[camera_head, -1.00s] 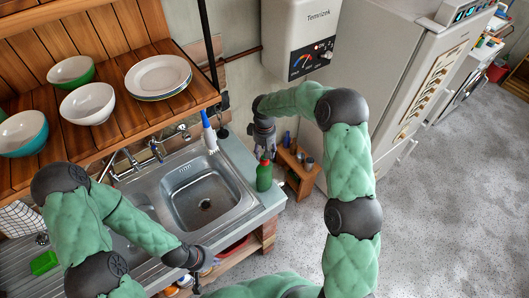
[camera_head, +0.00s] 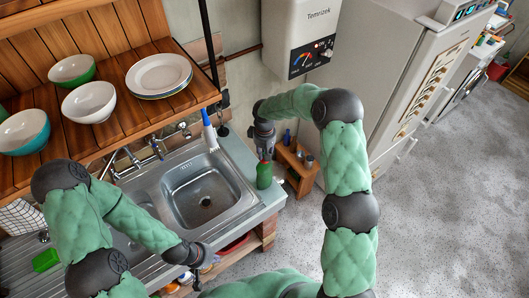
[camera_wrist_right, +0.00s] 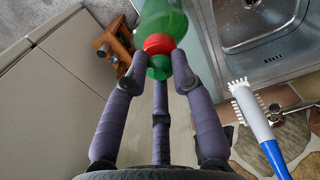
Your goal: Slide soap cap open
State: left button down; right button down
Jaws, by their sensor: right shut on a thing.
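The green soap bottle (camera_head: 264,176) stands at the right corner of the sink counter. In the right wrist view the bottle (camera_wrist_right: 163,18) has a red cap (camera_wrist_right: 158,43) with a green tip below it in the picture. My right gripper (camera_head: 264,152) is at the bottle's top in the head view. In the wrist view the right gripper's (camera_wrist_right: 160,57) fingers are shut on the red cap from both sides, with a third finger below. My left gripper (camera_head: 196,283) hangs by the counter's front edge, away from the bottle; its fingers are too small to read.
The sink (camera_head: 205,198) lies left of the bottle. A blue and white brush (camera_head: 209,130) stands behind the sink and shows closer in the wrist view (camera_wrist_right: 262,128). A small wooden shelf (camera_head: 297,168) and the fridge (camera_head: 385,80) are to the right. A green sponge (camera_head: 45,260) lies far left.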

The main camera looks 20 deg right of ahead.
jog(key=shift+r+b, duration=0.3)
jog(key=shift+b, duration=0.05)
jog(key=shift+r, duration=0.3)
jog(key=c, duration=1)
grip_release()
notch_tip(320, 180, up, 12)
